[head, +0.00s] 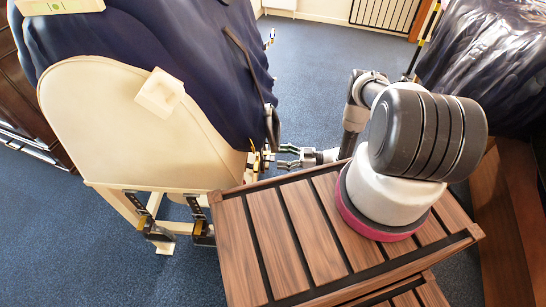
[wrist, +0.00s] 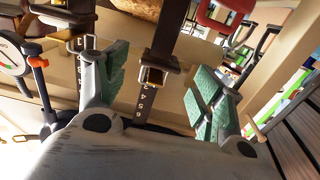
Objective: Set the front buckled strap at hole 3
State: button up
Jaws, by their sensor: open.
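My gripper (wrist: 157,70) is open, with green pads on its two fingers. In the wrist view a dark strap (wrist: 167,35) with a brass-coloured buckle (wrist: 152,76) hangs between the fingers. Neither finger visibly touches it. Below the buckle is a numbered strip (wrist: 145,100) with white digits, 6 being the lowest readable. A second numbered strap (wrist: 82,70) is beside the left finger, partly hidden by it. I cannot tell which strap is the front one. In the head view my gripper (head: 285,158) is at the right side of the blue-covered body (head: 150,45), where the strap is barely visible.
Two more buckled straps (head: 201,222) hang below the cream end panel (head: 120,115). A slatted wooden table (head: 280,230) lies under my arm. A round dial (wrist: 11,56) and an orange-topped lever (wrist: 38,63) are at the wrist view's left. Blue floor behind is open.

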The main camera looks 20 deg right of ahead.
aim_at(273, 156)
jog(key=shift+x, duration=2.1)
jog(key=c, duration=1.5)
jog(key=shift+o, duration=0.2)
jog(key=shift+r, duration=1.65)
jog(key=o, duration=1.5)
jog(key=shift+c, duration=0.2)
